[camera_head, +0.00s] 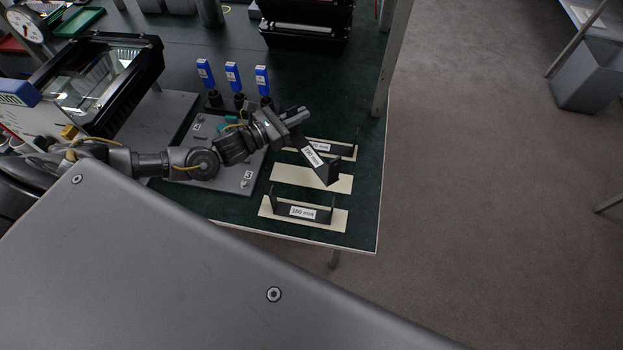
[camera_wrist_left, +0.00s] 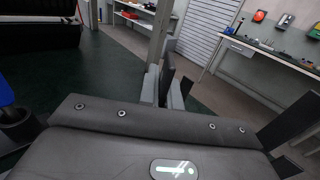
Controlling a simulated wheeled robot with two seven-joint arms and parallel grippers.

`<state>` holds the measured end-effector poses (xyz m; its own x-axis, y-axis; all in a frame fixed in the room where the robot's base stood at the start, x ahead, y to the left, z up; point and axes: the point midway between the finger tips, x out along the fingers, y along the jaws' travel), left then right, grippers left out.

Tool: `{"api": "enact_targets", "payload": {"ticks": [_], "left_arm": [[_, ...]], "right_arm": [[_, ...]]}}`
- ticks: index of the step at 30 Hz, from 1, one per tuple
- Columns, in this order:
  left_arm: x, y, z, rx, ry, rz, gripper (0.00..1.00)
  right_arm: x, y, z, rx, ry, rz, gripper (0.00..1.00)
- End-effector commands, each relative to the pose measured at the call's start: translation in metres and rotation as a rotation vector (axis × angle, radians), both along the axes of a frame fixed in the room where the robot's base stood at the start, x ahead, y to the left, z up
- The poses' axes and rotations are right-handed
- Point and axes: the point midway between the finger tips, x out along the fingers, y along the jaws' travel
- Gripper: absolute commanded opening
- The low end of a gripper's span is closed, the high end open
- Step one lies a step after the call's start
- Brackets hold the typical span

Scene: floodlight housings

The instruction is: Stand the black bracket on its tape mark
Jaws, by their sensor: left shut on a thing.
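My left gripper (camera_head: 297,117) is shut on a black U-shaped bracket (camera_head: 323,170) by one of its end arms. The bracket has a white size label and hangs tilted, its far end down to the right, in front of the bare middle tape mark (camera_head: 290,175). I cannot tell its exact height above the table. The wrist view shows my left gripper's fingers (camera_wrist_left: 165,88) with a dark bracket arm between them, and another dark part of the bracket (camera_wrist_left: 291,118) at the right. My right gripper is not in view.
A labelled bracket (camera_head: 304,212) stands on the front tape mark (camera_head: 338,224). Another bracket (camera_head: 345,149) stands on the back mark, partly hidden. A grey plate (camera_head: 236,180) lies left of the marks. Blue-topped items (camera_head: 232,76) stand behind. The table edge is close on the right.

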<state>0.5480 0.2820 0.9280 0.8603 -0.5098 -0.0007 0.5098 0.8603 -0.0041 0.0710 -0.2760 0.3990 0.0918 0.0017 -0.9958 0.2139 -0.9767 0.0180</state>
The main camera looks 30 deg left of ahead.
Motion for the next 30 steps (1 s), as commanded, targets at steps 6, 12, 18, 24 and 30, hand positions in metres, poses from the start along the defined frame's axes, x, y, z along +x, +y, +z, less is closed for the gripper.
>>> {"api": "enact_targets", "payload": {"ticks": [6,12,18,24,30], "left_arm": [[0.000,-0.001,-0.024,-0.001,0.003,0.001,0.00],[0.000,-0.001,-0.053,-0.001,0.001,0.001,0.00],[0.000,-0.001,-0.059,-0.002,0.000,0.000,0.00],[0.000,-0.001,-0.088,-0.002,0.002,0.001,0.00],[0.000,-0.001,-0.099,-0.001,0.000,0.000,0.00]], "right_arm": [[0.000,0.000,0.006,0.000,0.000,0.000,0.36],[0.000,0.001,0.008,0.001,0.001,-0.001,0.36],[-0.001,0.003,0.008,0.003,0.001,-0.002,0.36],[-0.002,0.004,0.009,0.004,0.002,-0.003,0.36],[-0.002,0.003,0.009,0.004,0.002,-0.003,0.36]]}}
